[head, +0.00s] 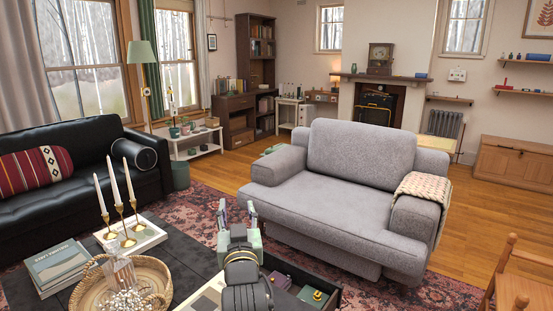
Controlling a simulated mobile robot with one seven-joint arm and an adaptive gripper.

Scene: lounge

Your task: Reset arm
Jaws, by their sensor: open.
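My gripper (238,212) shows in the head view at the bottom centre, at the end of my dark arm. Its two fingers stand apart and point away from me, with nothing visible between them. It is above the right part of the dark coffee table (182,222), on the near side of the grey armchair (345,205). My arm hides part of the table below it.
The table holds candles in brass holders (130,220), books (58,266), a woven tray (82,290) with a glass decanter, and an open compartment (300,275) with small items. A black sofa (90,190) is left; a wooden chair (510,285) is right. Floor (470,210) behind is clear.

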